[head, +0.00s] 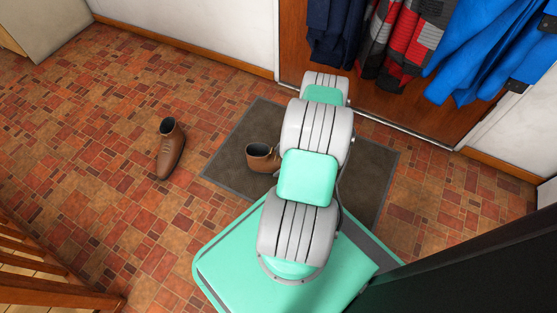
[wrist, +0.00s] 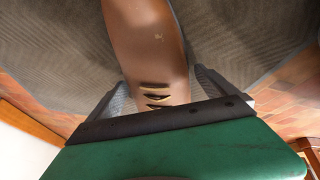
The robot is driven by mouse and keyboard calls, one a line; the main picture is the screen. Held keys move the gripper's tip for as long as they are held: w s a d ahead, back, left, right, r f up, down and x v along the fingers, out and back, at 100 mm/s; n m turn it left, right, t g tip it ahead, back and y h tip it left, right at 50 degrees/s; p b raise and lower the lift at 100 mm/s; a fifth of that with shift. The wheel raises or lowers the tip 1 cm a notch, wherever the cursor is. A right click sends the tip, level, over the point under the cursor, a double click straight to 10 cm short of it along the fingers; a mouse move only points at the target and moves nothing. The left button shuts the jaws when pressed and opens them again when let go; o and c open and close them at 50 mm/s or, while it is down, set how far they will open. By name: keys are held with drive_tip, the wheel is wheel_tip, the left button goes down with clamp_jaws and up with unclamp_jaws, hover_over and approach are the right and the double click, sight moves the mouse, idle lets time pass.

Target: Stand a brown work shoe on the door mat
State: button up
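One brown work shoe (head: 262,157) is over the dark door mat (head: 240,140), its opening up, partly hidden behind my arm in the head view. Whether its sole touches the mat is not clear. In the wrist view the brown shoe (wrist: 150,50) with slits in its leather runs between my gripper's fingers (wrist: 163,92). My gripper is hidden by my arm in the head view. A second brown shoe (head: 170,150) stands upright on the tile floor, left of the mat.
Coats (head: 400,40) hang at the wooden door behind the mat. A wooden railing (head: 45,280) is at the lower left and a pale cabinet (head: 45,25) at the upper left. The tile floor (head: 100,130) around the second shoe is clear.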

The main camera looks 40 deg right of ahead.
drive_tip(key=shift+o, duration=0.2)
drive_tip(key=shift+r+p, duration=0.3)
drive_tip(key=shift+r, duration=0.05)
drive_tip(key=p+v, duration=0.5)
drive_tip(key=v, duration=0.7)
drive_tip(key=w+a+r+m+g, duration=0.1)
drive_tip(key=w+a+r, duration=0.25)
drive_tip(key=r, duration=0.45)
drive_tip(key=w+a+r+m, duration=0.1)
drive_tip(key=w+a+r, duration=0.25)
drive_tip(key=r, duration=0.45)
drive_tip(key=w+a+r+m+g, duration=0.1)
drive_tip(key=w+a+r, duration=0.2)
drive_tip(key=a+r, duration=0.35)
drive_tip(key=s+a+r+m+h, duration=0.2)
drive_tip(key=s+a+r+m, duration=0.15)
drive_tip(key=a+r, duration=0.8)
drive_tip(key=s+a+r+m, duration=0.2)
drive_tip(key=s+a+r, duration=0.3)
drive_tip(key=s, duration=0.4)
drive_tip(key=shift+r+m, duration=0.35)
drive_tip(key=shift+r, duration=0.4)
drive_tip(key=shift+a, duration=0.15)
